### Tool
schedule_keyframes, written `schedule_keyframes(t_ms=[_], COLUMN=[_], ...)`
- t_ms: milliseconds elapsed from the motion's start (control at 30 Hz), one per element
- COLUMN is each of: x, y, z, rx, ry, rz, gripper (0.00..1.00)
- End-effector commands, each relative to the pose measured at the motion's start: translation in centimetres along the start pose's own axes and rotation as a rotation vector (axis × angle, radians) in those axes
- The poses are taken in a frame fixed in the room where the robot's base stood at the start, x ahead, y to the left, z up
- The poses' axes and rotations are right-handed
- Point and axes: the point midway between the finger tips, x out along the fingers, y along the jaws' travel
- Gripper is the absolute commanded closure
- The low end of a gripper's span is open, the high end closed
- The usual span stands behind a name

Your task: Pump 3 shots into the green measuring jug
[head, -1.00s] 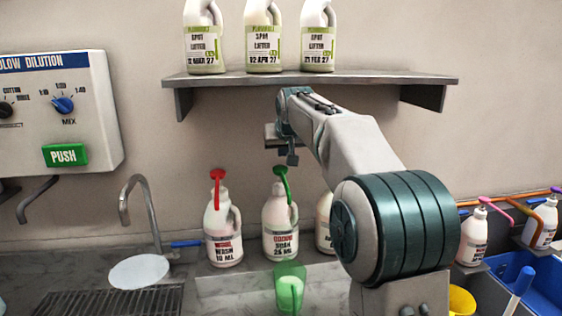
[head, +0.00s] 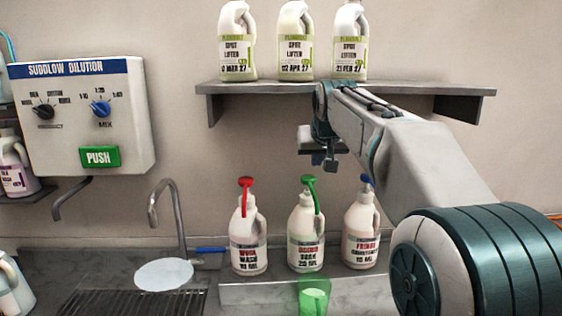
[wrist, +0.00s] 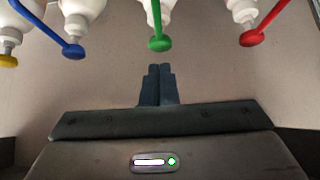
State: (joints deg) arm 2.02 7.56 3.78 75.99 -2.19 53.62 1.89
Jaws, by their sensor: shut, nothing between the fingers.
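The green measuring jug (head: 313,297) stands at the bottom of the head view, in front of the green-pump bottle. That bottle (head: 306,240) is white with red lettering and has a green pump head (head: 309,181). My gripper (head: 331,163) is above and slightly right of the green pump head, apart from it, below the shelf. In the wrist view my gripper (wrist: 160,70) is shut and empty, its fingertips together. The green pump head (wrist: 160,43) shows just beyond the fingertips there. The jug is not in the wrist view.
A red-pump bottle (head: 248,241) stands left and a blue-pump bottle (head: 361,235) right of the green-pump one. The shelf (head: 350,88) with several bottles is above my gripper. A tap (head: 165,215) and a dilution box (head: 85,120) are at left.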

Motion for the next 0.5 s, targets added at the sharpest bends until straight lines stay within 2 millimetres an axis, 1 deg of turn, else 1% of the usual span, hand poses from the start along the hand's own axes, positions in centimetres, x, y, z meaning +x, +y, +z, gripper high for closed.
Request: schedule_keyframes(t_ms=[33, 167, 200, 267, 300, 367, 400, 467, 500], x=[-0.8, -2.1, -2.5, -3.0, -3.3, -3.8, -4.1, -4.5, -4.7], y=[0.0, 0.0, 0.1, 0.2, 0.2, 0.3, 0.3, 0.4, 0.5], z=[1.9, 7.5, 9.3, 12.1, 14.1, 17.0, 19.0, 22.1, 24.3], rx=[-0.003, -0.009, -0.010, -0.011, -0.011, -0.011, -0.010, -0.010, -0.009], ry=[-0.021, -0.088, -0.108, -0.140, -0.160, -0.190, -0.210, -0.241, -0.261], rz=[0.002, 0.006, 0.007, 0.008, 0.008, 0.009, 0.008, 0.008, 0.007], gripper=[1.00, 1.00, 1.00, 1.00, 1.00, 1.00, 1.00, 1.00, 1.00])
